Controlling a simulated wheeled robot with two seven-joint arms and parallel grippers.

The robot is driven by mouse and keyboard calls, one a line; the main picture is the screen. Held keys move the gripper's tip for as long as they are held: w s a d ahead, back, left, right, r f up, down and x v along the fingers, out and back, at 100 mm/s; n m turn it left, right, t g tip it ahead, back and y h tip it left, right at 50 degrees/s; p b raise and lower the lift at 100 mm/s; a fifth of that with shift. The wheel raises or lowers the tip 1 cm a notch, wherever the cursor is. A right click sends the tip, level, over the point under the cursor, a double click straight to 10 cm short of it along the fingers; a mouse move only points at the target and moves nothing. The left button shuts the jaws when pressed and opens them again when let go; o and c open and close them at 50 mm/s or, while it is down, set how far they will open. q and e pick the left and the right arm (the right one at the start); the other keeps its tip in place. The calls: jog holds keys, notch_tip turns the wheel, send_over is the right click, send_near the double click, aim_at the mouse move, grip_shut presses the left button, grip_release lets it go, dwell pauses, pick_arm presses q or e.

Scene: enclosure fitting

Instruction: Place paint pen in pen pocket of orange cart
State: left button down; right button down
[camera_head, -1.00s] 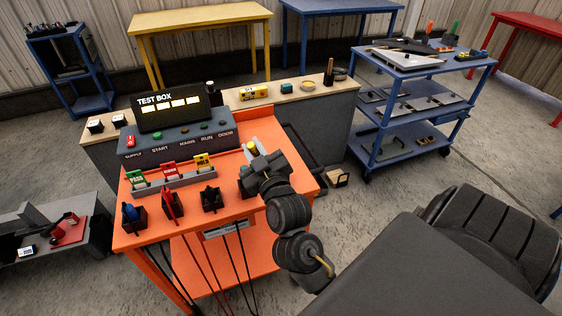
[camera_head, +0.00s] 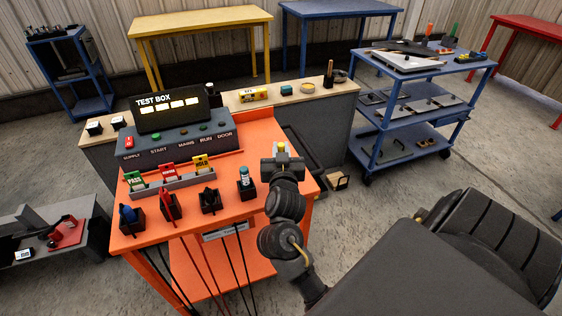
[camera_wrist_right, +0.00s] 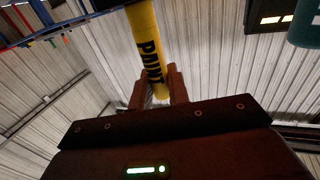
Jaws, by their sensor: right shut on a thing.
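The yellow paint pen (camera_wrist_right: 145,40), with black PAINT lettering, is gripped between the fingers of my right gripper (camera_wrist_right: 158,90) in the right wrist view. In the head view my right gripper (camera_head: 282,160) is over the right side of the orange cart (camera_head: 240,212), and only a small yellow bit of the pen (camera_head: 282,147) shows above it. Several black holders stand in a row along the cart's front. The rightmost holder (camera_head: 247,190) has a teal and white cylinder in it. I cannot tell which pocket is the pen pocket. My left gripper is out of view.
The test box (camera_head: 172,112) stands at the back of the cart, with red, green and yellow tags (camera_head: 169,173) in a grey rack before it. A wooden-topped counter (camera_head: 228,100) is behind. A blue cart (camera_head: 402,64) stands at the right. Cables hang at the front.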

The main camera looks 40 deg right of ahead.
jog(key=shift+f, duration=1.85)
jog(key=shift+f, duration=0.1)
jog(key=c, duration=1.3)
grip_release()
jog(key=shift+c, duration=0.2)
jog(key=p+v, duration=0.3)
jog(key=v, duration=0.4)
jog(key=shift+s+a, duration=0.2)
